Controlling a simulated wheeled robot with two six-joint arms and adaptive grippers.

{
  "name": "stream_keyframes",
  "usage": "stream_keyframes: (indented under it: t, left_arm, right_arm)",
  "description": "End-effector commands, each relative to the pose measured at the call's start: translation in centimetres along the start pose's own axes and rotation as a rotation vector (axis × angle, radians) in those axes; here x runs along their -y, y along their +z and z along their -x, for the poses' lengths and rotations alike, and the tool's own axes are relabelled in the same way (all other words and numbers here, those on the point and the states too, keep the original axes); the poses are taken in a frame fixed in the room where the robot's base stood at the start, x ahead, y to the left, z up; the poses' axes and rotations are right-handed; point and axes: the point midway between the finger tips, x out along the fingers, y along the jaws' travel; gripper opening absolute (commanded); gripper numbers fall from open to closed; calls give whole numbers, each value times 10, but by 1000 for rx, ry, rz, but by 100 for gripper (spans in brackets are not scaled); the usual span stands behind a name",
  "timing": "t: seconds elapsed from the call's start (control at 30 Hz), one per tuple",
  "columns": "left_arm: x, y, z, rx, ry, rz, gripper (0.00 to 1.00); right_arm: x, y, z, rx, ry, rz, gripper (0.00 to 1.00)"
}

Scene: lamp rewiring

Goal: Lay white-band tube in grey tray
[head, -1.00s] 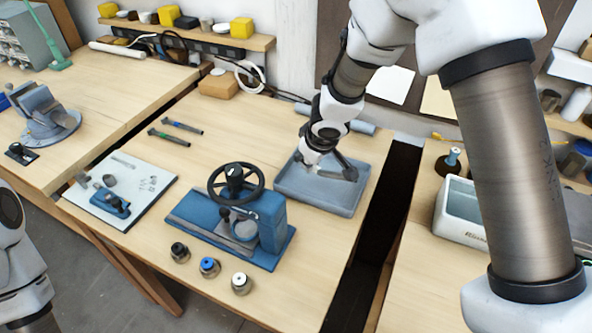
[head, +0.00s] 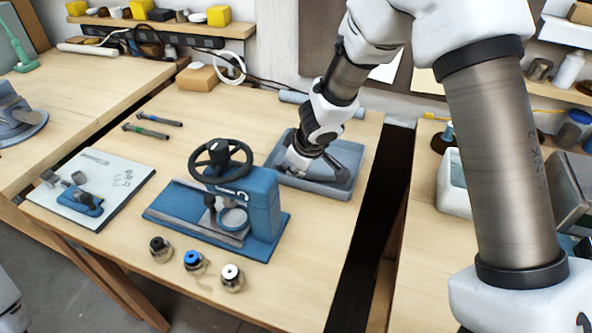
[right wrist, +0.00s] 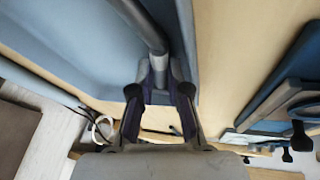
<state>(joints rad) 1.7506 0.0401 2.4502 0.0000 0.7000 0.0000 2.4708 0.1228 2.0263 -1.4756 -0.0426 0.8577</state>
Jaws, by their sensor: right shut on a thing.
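The grey tray (head: 322,188) lies on the bench behind the blue press. No white band shows on the visible part of the tube, and I cannot tell whether the tube touches the tray floor. My left gripper is not in view; only a bit of my left arm shows at lower left.
The blue press (head: 258,205) with a black handwheel stands just in front of the tray. Two dark tools (head: 146,131) lie at the left, near a white board (head: 115,180). Three small capped jars (head: 192,260) stand at the front. A dark gap (head: 378,215) runs along the right.

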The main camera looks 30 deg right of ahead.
Motion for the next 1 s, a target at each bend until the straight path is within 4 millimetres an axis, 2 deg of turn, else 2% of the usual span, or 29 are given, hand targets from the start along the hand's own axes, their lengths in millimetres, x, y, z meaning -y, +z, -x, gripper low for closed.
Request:
stream_keyframes:
  t: [0.07, 0.1, 0.13, 0.4, 0.53, 0.67, 0.9, 1.0]
  left_arm:
    - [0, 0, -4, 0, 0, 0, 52]
    - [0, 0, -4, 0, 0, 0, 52]
    - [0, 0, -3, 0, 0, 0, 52]
    - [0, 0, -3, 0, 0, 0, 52]
    - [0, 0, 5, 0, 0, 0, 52]
    - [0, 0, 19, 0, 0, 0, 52]
    - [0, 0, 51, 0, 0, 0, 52]
    - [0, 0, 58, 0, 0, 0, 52]
  right_arm:
    - [1, 1, -4, 0, 0, -1, 0]
    - [1, 1, -3, 0, 0, -1, 23]
    - [0, 1, -2, 0, 0, -1, 26]
    - [1, 1, -2, 1, 0, 0, 26]
    - [-1, -1, 6, 0, 0, 0, 26]
    - [-1, -3, 34, -2, 0, -1, 26]
    - [-2, -3, 98, -2, 1, -1, 26]
    - [-1, -2, 114, -2, 0, -2, 26]
